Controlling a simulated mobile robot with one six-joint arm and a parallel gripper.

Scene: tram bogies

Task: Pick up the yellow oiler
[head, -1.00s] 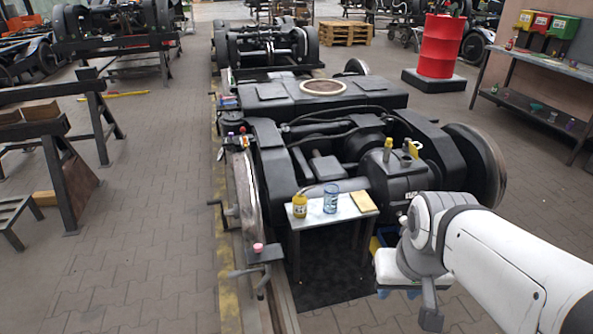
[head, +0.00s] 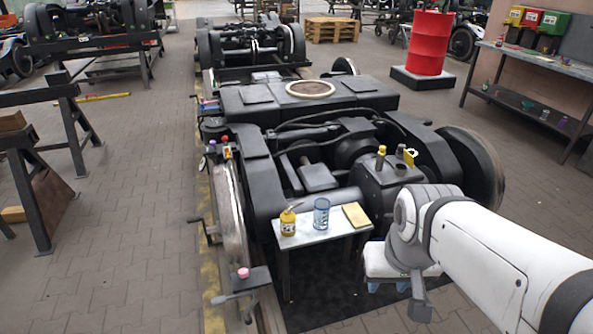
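The yellow oiler (head: 288,222) stands upright on the left end of a small grey-topped table (head: 318,238). It has a thin spout at its top. A clear blue glass (head: 321,214) stands just right of it, and a yellow-brown pad (head: 356,216) lies farther right. My white arm comes in from the lower right and ends right of the table, apart from the oiler. A dark grey part hangs at its end, perhaps my gripper (head: 419,304). I cannot make out fingers there, nor whether it is open or shut.
A large dark bogie (head: 318,178) stands right behind the table. Left of the table is a vise-like stand with a pink item (head: 243,272). A red drum (head: 428,44) and a workbench (head: 548,62) stand at the back right. Paved floor (head: 130,220) is free on the left.

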